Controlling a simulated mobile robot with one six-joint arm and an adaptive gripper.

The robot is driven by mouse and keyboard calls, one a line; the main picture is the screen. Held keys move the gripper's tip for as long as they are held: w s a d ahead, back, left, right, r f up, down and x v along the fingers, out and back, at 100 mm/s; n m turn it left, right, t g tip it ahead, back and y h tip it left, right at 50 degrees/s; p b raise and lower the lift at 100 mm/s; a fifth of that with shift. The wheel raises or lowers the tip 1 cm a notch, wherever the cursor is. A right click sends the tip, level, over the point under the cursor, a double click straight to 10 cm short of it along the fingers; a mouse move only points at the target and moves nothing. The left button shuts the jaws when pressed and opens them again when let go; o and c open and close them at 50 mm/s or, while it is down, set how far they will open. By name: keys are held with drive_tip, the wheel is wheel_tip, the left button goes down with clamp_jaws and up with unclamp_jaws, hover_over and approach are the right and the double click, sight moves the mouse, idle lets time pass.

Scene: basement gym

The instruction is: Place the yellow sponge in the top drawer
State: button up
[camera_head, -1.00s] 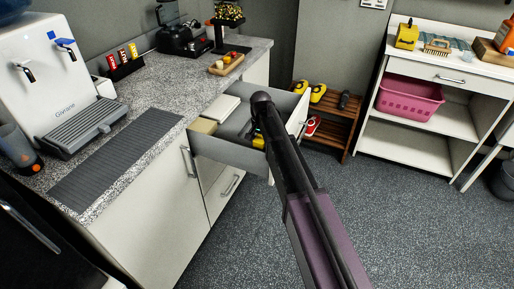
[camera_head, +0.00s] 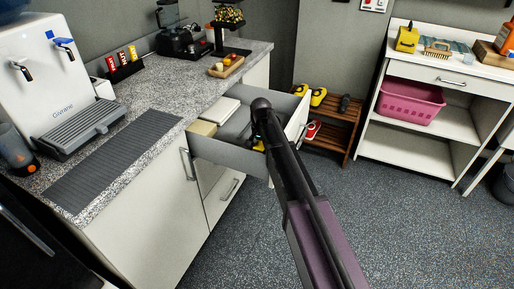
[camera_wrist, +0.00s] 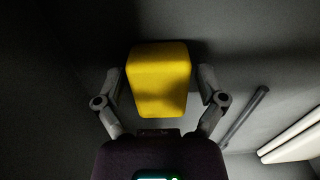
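The top drawer (camera_head: 222,152) is pulled out from the counter cabinet in the head view. My arm reaches down into it and hides much of its inside. The yellow sponge (camera_wrist: 159,80) is in the middle of the wrist view, between the two fingers of my gripper (camera_wrist: 160,76). A dark gap shows on each side of it, so the fingers are open and apart from it. In the head view only a small yellow patch (camera_head: 258,147) shows inside the drawer beside my arm. Whether the sponge rests on the drawer floor is hard to tell.
Pale box-like items (camera_head: 203,127) lie in the drawer's left part. A grey rod (camera_wrist: 245,115) lies right of the sponge. The countertop (camera_head: 150,98) is beside the drawer. A wooden shoe rack (camera_head: 330,118) stands just behind it. The floor at right is clear.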

sight(260, 145)
drive_tip(key=shift+r, duration=0.15)
idle(0.3)
wheel_tip(260, 145, up, 12)
drive_tip(key=p, duration=1.2)
idle(0.6)
drive_tip(key=shift+s, duration=0.15)
idle(0.8)
